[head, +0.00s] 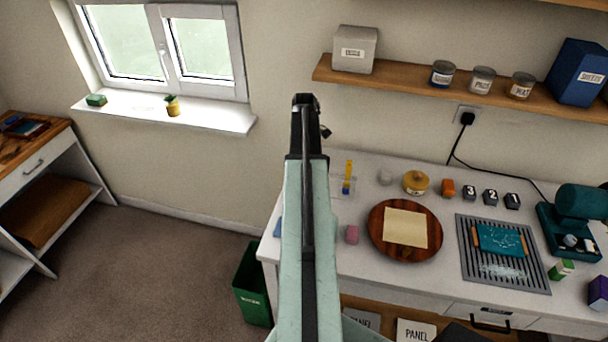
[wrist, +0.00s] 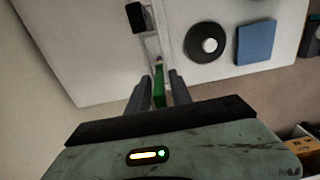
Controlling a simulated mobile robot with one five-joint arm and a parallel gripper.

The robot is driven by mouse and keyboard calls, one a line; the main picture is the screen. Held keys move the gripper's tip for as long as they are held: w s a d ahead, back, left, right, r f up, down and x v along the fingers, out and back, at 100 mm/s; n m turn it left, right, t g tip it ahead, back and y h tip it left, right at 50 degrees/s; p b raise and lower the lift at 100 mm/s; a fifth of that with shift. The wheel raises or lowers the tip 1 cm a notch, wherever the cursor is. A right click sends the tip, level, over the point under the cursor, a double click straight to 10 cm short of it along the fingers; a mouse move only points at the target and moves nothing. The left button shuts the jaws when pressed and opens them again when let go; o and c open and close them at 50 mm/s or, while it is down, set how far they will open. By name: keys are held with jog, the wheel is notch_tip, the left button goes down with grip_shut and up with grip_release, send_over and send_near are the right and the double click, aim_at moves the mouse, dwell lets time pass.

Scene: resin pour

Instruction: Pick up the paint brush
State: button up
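My gripper (head: 306,98) is at the far end of my raised arm, seen against the wall in the head view. In the wrist view my gripper (wrist: 160,76) has its two grey fingers close on either side of a narrow green piece, which appears to be the handle of the paint brush (wrist: 159,88). The fingers look shut on it, and it reaches slightly past their tips. A pale part shows beyond its far end, but I cannot tell whether it is the brush's tip. The brush is hidden behind my arm in the head view.
The white table (head: 352,274) holds a round wooden board (head: 376,238), a grey grate (head: 475,270) and several small items. A shelf (head: 400,84) with tins runs above it. Below my gripper in the wrist view are a black round thing (wrist: 205,42) and a blue square (wrist: 256,42).

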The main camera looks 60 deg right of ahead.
grip_shut()
jog(key=shift+r, duration=0.15)
